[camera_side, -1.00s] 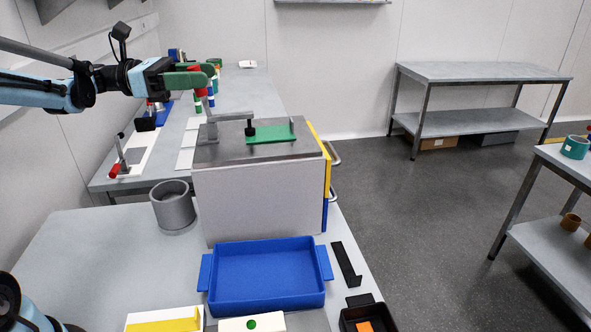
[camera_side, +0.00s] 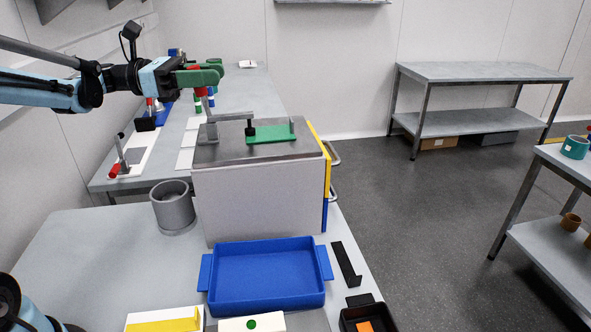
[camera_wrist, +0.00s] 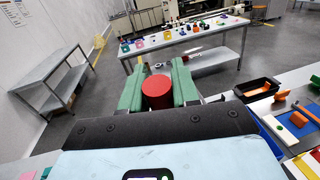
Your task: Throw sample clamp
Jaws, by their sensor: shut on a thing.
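The sample clamp (camera_side: 210,129) stands on the grey top plate of a white box. Its bar lies level, and its black tip (camera_side: 250,129) is over a green sample piece (camera_side: 272,134), seemingly against it. The clamp's lever rises to a red grip (camera_side: 201,91). My gripper (camera_side: 203,77) has green fingers and is shut on the red grip, above the box. In the wrist view the red grip (camera_wrist: 157,91) sits between both fingers of my gripper (camera_wrist: 158,88). The fingers partly hide the grip in the side view.
A blue tray (camera_side: 268,300) lies in front of the box, and a grey cup (camera_side: 173,207) stands to its left. A second clamp with a red handle (camera_side: 115,170) stands on the bench behind. Open floor lies to the right.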

